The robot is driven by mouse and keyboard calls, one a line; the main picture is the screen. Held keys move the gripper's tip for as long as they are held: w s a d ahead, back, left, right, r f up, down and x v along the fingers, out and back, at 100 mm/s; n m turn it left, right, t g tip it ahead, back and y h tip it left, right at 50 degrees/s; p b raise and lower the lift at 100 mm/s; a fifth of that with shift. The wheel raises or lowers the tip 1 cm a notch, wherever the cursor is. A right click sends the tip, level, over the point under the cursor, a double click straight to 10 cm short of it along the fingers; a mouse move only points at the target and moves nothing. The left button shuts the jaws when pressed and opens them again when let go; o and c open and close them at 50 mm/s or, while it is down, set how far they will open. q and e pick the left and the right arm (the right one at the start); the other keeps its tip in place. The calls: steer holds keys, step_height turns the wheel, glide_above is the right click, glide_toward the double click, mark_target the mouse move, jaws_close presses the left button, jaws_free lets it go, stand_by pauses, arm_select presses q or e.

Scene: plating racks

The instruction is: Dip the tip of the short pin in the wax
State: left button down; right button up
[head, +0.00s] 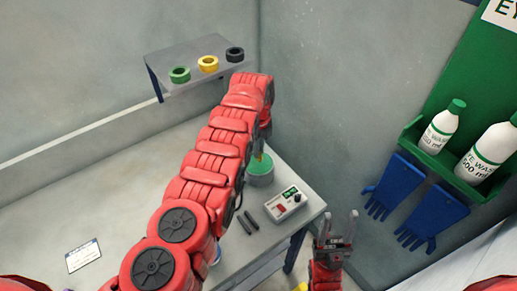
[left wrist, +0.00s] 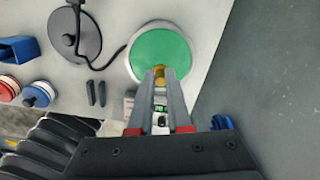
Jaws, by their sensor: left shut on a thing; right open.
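The wax is a green round surface in a metal pot (head: 261,172) on the bench. In the left wrist view the green wax (left wrist: 160,50) lies just beyond my fingertips. My left gripper (left wrist: 159,80) is shut on a small brass-yellow pin (left wrist: 159,71), which overlaps the near side of the wax. In the head view my left arm reaches over the bench to the pot, and a bit of the yellow pin (head: 259,157) shows above the wax. I cannot tell whether its tip touches the wax. My right gripper (head: 337,229) is open and empty, beyond the bench's right edge.
A control box (head: 286,203) stands beside the pot, with two dark rods (head: 245,222) nearby. A round grey base with a black wire (left wrist: 75,33), a blue block (left wrist: 18,49) and colored rings (left wrist: 38,95) lie left. A wall shelf (head: 200,52) holds three rings.

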arm_select(q)
steer(key=shift+f+b, duration=0.35)
steer(key=shift+f, duration=0.2)
stand_by(1.3)
steer(key=shift+r, duration=0.1)
step_height(320, 180, up, 3)
steer(key=p, duration=0.2)
steer(key=shift+p, duration=0.35)
steer(key=shift+r+p, duration=0.6)
steer(key=shift+r, duration=1.35)
